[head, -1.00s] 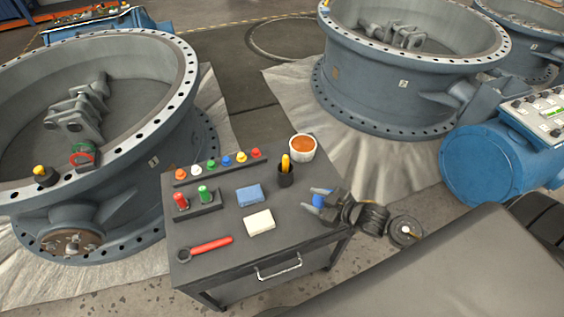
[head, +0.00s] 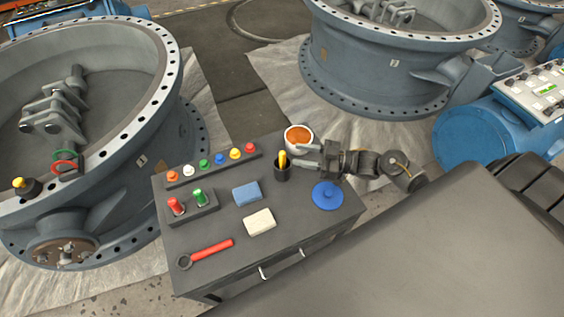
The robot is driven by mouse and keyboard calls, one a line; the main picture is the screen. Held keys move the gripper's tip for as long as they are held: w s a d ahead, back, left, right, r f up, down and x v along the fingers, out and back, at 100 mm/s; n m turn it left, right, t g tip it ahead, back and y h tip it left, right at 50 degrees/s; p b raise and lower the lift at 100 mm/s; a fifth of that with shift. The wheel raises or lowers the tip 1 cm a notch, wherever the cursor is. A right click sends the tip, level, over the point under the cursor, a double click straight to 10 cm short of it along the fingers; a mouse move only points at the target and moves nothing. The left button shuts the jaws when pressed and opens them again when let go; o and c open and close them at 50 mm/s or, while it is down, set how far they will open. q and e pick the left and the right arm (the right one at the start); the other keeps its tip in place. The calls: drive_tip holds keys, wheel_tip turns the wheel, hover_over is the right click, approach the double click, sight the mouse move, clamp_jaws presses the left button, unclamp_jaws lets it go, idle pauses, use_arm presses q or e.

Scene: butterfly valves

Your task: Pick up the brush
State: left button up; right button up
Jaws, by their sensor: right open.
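The brush (head: 282,159) shows as a yellow handle standing up out of a small black cup (head: 283,173) on the dark cart top; its lower part is hidden in the cup. My right gripper (head: 302,157) comes in from the right, open, with its fingers pointing left toward the handle. The fingertips are just right of the brush; I cannot tell whether they touch the cup. My left gripper is not in view.
A white bucket with orange contents (head: 299,139) stands right behind the fingers. A blue round lid (head: 327,195), blue sponge (head: 246,194), white block (head: 259,222), red wrench (head: 206,253) and a row of coloured knobs (head: 213,161) lie on the cart (head: 290,225). Large valves stand behind.

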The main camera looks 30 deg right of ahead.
sight(282, 152)
drive_tip(key=x, duration=0.3)
drive_tip(key=p+x, duration=0.1)
drive_tip(key=x, duration=0.2)
drive_tip(key=shift+w+a+f+p, duration=0.15)
drive_tip(key=shift+a+f+p, duration=0.05)
drive_tip(key=shift+p, duration=0.1)
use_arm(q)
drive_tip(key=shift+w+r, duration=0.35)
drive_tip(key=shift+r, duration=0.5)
use_arm(e)
clamp_jaws()
